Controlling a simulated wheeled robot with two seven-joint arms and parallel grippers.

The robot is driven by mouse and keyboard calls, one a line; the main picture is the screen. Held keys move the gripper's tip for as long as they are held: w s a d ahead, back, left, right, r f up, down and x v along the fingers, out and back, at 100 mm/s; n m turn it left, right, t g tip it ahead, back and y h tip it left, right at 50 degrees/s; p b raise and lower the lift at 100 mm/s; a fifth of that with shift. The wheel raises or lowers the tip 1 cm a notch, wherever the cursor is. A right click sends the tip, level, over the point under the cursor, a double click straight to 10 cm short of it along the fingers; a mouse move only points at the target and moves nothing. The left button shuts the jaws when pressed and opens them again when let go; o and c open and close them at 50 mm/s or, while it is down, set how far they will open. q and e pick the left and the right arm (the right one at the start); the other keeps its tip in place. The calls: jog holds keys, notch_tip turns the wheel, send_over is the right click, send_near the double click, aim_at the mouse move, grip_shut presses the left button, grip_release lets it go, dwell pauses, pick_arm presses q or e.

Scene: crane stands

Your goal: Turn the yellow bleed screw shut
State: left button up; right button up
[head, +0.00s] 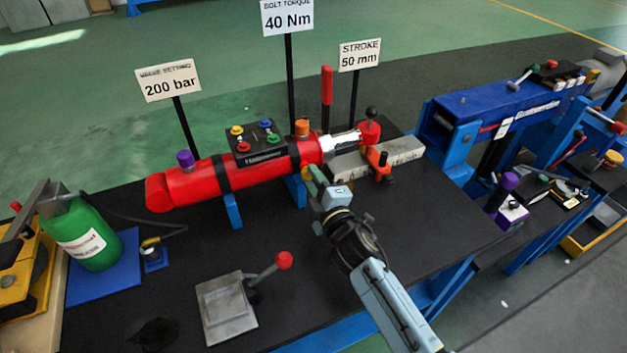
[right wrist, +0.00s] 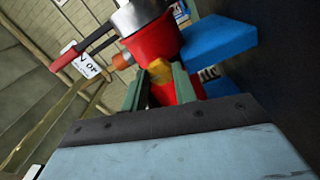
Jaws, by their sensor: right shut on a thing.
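The yellow bleed screw (right wrist: 160,85) sits on the side of the red cylinder (right wrist: 155,45) in the right wrist view. My right gripper (right wrist: 160,88) has its two greenish fingers on either side of the screw and is shut on it. In the head view the red cylinder (head: 190,184) lies across its blue supports, and my right gripper (head: 313,180) reaches its near side at the rod end. There the gripper hides the screw. My left gripper does not show.
A valve block (head: 255,146) with coloured knobs sits on the cylinder. An orange knob (head: 302,127) stands near the rod end. A grey plate (head: 226,308) with a red-knobbed lever lies in front. A green bottle (head: 85,238) stands left.

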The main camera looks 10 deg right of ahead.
jog(key=o, duration=1)
jog(key=shift+s, duration=0.1)
jog(key=s, duration=0.4)
jog(key=s+d, duration=0.1)
jog(key=s, duration=0.3)
jog(key=s+d, duration=0.1)
jog(key=s, duration=0.4)
jog(key=shift+d, duration=0.25)
